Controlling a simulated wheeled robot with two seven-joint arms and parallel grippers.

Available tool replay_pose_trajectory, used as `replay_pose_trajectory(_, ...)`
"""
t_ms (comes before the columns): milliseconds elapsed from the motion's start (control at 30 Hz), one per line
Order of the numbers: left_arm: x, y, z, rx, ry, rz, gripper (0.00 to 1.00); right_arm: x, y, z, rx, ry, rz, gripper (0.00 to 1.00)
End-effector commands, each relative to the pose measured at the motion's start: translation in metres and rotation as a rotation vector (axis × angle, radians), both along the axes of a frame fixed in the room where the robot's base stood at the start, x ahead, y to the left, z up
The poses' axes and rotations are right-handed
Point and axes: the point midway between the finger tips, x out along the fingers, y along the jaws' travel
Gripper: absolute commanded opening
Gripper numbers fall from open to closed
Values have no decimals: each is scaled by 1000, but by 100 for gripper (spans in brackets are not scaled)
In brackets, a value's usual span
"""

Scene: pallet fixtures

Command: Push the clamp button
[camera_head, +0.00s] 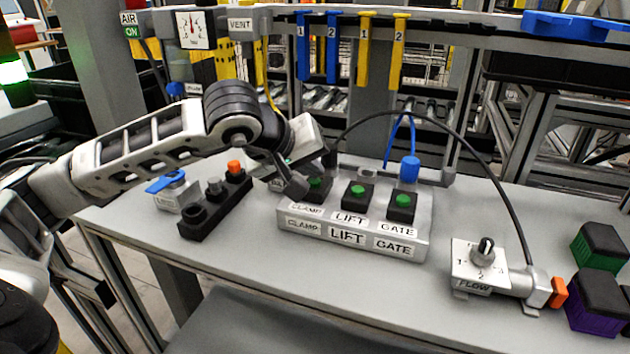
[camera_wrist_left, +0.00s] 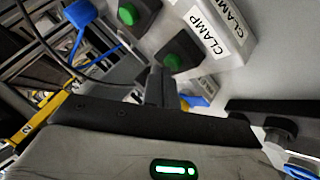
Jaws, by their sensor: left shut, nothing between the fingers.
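The grey control box (camera_head: 352,240) stands on the bench with black-housed green buttons labelled CLAMP, LIFT and GATE. The clamp button (camera_head: 317,183) is the leftmost and is partly hidden by my left gripper (camera_head: 297,188) in the head view. In the left wrist view the clamp button (camera_wrist_left: 173,62) shows beside its CLAMP label (camera_wrist_left: 205,36). My left gripper is shut and empty, its tips pointing down close beside the button's left side; I cannot tell if they touch. The lift button (camera_head: 358,190) and gate button (camera_head: 403,200) are uncovered. My right gripper is not in view.
A black block with an orange button (camera_head: 234,167) and a blue-handled valve (camera_head: 168,182) stand left of the box. A black hose arches behind. The bench front is clear.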

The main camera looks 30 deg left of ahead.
Motion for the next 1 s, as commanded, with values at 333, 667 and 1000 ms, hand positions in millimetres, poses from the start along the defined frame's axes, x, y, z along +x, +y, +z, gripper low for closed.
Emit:
replay_pose_trajectory(333,0,0,-6,0,3,0,0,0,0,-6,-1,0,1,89)
replay_pose_trajectory(667,0,0,1,0,4,-1,0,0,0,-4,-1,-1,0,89)
replay_pose_trajectory(1000,0,0,4,0,1,0,0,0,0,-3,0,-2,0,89)
